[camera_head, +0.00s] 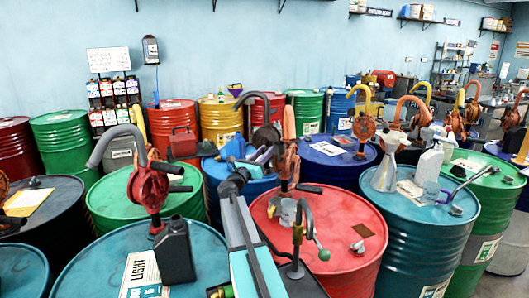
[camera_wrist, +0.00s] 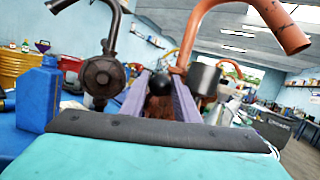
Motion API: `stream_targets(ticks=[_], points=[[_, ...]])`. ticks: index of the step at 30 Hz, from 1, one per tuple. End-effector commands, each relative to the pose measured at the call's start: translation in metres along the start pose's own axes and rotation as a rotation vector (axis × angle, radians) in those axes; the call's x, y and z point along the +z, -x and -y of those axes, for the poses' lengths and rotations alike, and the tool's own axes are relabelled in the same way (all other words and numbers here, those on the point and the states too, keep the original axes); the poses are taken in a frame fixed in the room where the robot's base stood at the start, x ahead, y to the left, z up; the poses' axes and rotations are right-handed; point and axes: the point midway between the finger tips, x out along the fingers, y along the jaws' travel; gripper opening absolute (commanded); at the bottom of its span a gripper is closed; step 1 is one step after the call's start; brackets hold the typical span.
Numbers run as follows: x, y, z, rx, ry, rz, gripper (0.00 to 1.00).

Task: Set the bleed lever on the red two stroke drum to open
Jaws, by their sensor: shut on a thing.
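The red drum (camera_head: 335,225) stands front centre in the head view, with a reddish-brown pump (camera_head: 286,162) and an upright orange spout on its top. The pump also shows behind my fingers in the wrist view, with the curved orange spout (camera_wrist: 236,25) above. My gripper (camera_head: 264,154) reaches the pump's left side. In the wrist view its purple fingers (camera_wrist: 162,90) are shut on a black ball knob (camera_wrist: 160,83) in front of the pump. I cannot make out a lever arm behind the knob or any open mark; the fingers and wrist hide that area.
A grey gooseneck pipe (camera_head: 306,222) and a green ball knob (camera_head: 323,254) stand close to my arm. A dark jug (camera_head: 175,252) is on the teal drum at left. Drums crowd closely around.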

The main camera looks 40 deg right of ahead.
Motion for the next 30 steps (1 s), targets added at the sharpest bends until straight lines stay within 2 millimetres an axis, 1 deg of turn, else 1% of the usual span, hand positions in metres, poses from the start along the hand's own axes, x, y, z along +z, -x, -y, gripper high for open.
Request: stream_targets(ticks=[1,3,19,20,21,30], points=[[-0.0067,0.0041,-0.0021,0.005,-0.002,-0.007,0.00],[-0.0079,0.0055,-0.0022,0.005,-0.002,-0.007,0.00],[-0.0088,0.0071,-0.0026,0.005,-0.002,-0.007,0.00],[-0.0088,0.0071,-0.0026,0.005,-0.002,-0.007,0.31],[-0.0086,0.0070,-0.0026,0.005,-0.002,-0.007,0.35],[-0.0062,0.0069,-0.0017,0.003,-0.001,-0.002,0.35]])
